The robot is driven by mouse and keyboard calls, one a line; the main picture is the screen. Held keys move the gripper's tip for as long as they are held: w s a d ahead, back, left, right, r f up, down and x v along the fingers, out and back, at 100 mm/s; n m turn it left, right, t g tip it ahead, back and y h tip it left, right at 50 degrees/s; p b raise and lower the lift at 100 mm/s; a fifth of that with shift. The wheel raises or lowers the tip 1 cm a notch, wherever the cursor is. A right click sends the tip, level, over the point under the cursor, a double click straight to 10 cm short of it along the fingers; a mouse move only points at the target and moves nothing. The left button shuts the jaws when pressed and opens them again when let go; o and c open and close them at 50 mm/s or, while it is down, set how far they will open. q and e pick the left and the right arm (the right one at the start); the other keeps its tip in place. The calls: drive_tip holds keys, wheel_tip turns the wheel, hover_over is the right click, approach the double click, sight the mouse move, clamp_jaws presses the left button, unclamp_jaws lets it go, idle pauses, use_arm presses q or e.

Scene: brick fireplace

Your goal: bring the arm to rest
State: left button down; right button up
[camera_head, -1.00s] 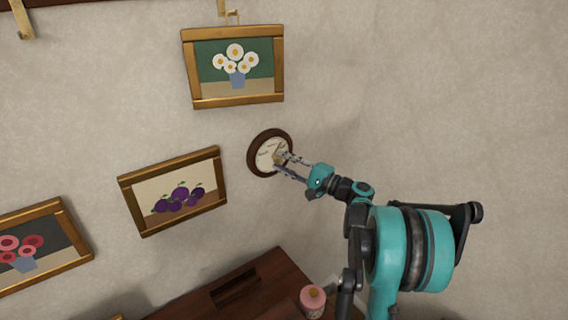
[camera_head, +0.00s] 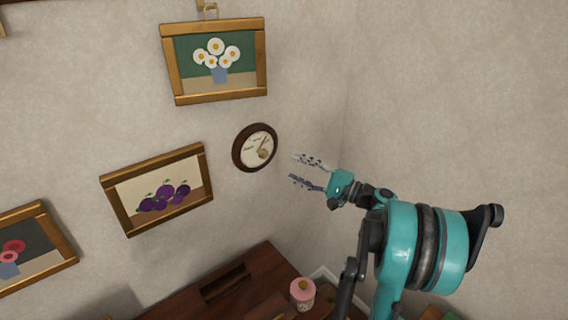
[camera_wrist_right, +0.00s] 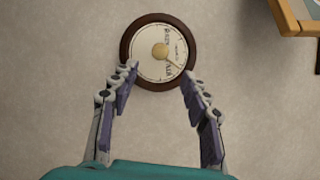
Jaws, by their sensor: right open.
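My right gripper (camera_head: 308,172) is open and empty, held in the air to the right of a round wall dial (camera_head: 255,148), apart from it. The dial has a dark brown rim, a pale face, a brass-coloured centre and a thin pointer. In the right wrist view my open fingers (camera_wrist_right: 159,84) point toward the dial (camera_wrist_right: 160,32), with nothing between them. My right arm reaches in from the lower right. My left gripper is not in either view.
A daisy picture (camera_head: 263,60) and a plum picture (camera_head: 111,192) hang left of the dial, with a red flower picture (camera_head: 62,246) further left. Below are a dark wooden cabinet (camera_head: 262,262) and a pink jar (camera_head: 302,295). The wall at right is bare.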

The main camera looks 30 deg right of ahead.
drive_tip(key=shift+v, duration=0.85)
drive_tip(key=s+a+f+n+g+h+b, duration=0.1)
drive_tip(key=a+f+n+g, duration=0.15)
drive_tip(key=a, duration=0.55)
drive_tip(key=s+a+f+n+g+b, duration=0.1)
drive_tip(key=a+f+n+g, duration=0.2)
drive_tip(key=a, duration=0.5)
drive_tip(key=s+a+f+n+g+h, duration=0.1)
drive_tip(key=s+a+f+g, duration=0.15)
drive_tip(key=a+f, duration=0.4)
drive_tip(key=s+a+f+n+g+h+b, duration=0.1)
drive_tip(key=s+a+f+n+h, duration=0.1)
drive_tip(key=s, duration=0.4)
drive_tip(key=s+a+f+n+g+h+b, duration=0.1)
drive_tip(key=s+a+f+n+h, duration=0.2)
drive_tip(key=s+n, duration=0.3)
drive_tip(key=shift+s+f+n+h, duration=0.35)
drive_tip(key=shift+f+n+h, duration=0.1)
drive_tip(key=shift+f+h, duration=0.2)
